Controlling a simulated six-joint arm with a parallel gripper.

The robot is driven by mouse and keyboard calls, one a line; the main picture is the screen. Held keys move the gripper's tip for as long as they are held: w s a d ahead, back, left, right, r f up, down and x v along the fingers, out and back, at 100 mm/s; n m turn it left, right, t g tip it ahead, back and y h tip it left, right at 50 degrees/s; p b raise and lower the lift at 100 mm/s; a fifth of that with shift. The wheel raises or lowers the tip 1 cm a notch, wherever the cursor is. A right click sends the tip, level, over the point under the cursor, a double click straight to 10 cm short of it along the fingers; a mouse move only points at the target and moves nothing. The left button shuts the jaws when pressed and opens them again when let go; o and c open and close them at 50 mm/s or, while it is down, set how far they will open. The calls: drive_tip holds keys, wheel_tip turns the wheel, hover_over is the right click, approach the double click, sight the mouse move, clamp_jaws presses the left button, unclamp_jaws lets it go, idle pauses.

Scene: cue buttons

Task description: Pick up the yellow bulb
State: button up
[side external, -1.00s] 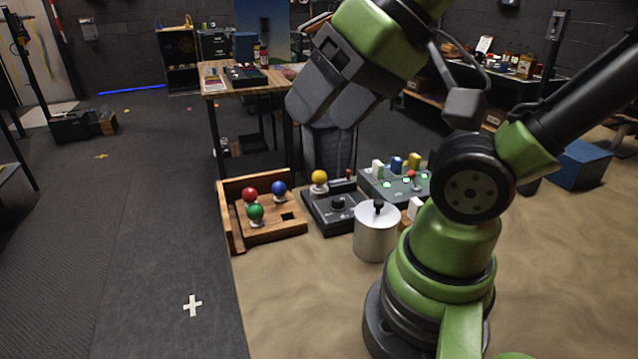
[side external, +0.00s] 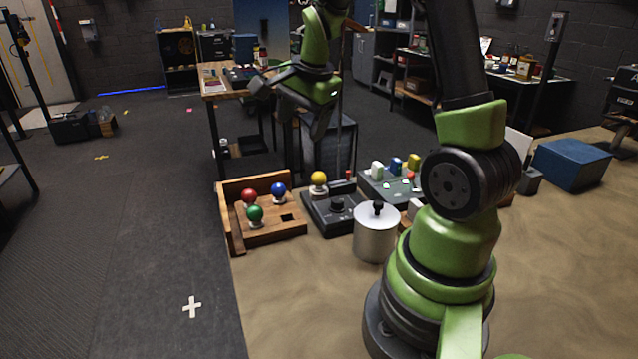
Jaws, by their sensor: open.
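The yellow bulb (side external: 318,179) stands upright at the back left of a dark box with a black knob (side external: 337,208). It is apart from the wooden tray on its left. My gripper (side external: 296,122) is open and empty, pointing down above and slightly left of the yellow bulb, with a clear gap between them. Its fingers are dark and small here, so their exact spread is hard to see.
A wooden tray (side external: 272,234) holds a red bulb (side external: 249,196), a blue bulb (side external: 278,188) and a green bulb (side external: 255,214), with one empty square hole. A metal canister (side external: 375,236) stands in front right. A button box (side external: 380,187) sits behind it.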

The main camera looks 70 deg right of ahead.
sight(320, 173)
drive_tip(key=d+f+m, duration=0.1)
drive_tip(key=d+f, duration=0.1)
drive_tip(key=f, duration=0.1)
drive_tip(key=d+f+m+g, duration=0.1)
drive_tip(key=d+f+m, duration=0.1)
drive_tip(key=f, duration=0.2)
drive_tip(key=d+f+m, duration=0.1)
drive_tip(key=d+f, duration=0.2)
drive_tip(key=shift+s+f+m, duration=0.25)
drive_tip(key=shift+f+m, duration=0.05)
drive_tip(key=shift+f, duration=0.1)
drive_tip(key=shift+x, duration=3.1)
drive_tip(key=shift+s+d, duration=0.15)
drive_tip(key=shift+s, duration=0.05)
drive_tip(key=shift+c, duration=0.5)
drive_tip(key=c, duration=0.9)
